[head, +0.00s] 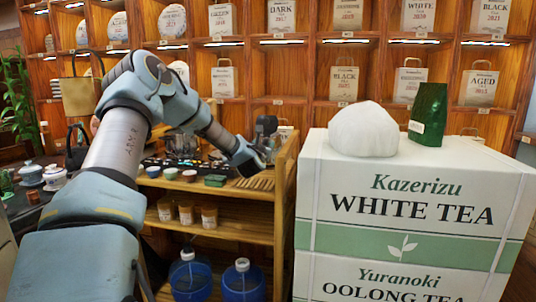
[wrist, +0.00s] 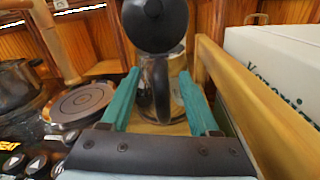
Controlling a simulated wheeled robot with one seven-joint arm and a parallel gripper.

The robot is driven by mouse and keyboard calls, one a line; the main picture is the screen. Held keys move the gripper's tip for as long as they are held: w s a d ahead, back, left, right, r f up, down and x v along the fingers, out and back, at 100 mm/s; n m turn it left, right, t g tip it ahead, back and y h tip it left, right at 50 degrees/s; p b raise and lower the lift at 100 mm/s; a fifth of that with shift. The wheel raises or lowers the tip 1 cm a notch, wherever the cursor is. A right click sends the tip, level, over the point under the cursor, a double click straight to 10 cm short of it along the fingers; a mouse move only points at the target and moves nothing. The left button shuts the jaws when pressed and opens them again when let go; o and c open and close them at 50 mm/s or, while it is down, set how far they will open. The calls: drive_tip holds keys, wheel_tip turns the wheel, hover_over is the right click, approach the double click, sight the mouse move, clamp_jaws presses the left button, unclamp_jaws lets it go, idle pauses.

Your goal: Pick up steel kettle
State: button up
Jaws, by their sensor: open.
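A kettle with a black lid (wrist: 155,22), a black handle (wrist: 161,88) and a shiny body stands on the wooden shelf top in the wrist view. I take it for the steel kettle. In the head view a dark top (head: 266,125) shows just behind my gripper (head: 256,165), probably the same kettle. My gripper (wrist: 158,73) is open, its two teal fingers on either side of the kettle's handle, with gaps visible beside it. I cannot tell whether either finger touches. The kettle's lower body is partly hidden behind the handle.
A round hotplate (wrist: 82,103) and a dark pot (wrist: 16,85) are left of my gripper. A raised wooden shelf side (wrist: 255,105) runs close on the right, with a white tea box (head: 410,210) beyond it. Small cups (head: 170,173) sit along the shelf front.

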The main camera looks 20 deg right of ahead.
sight(275, 137)
drive_tip(key=shift+x, duration=1.55)
clamp_jaws()
drive_tip(key=shift+r, duration=0.2)
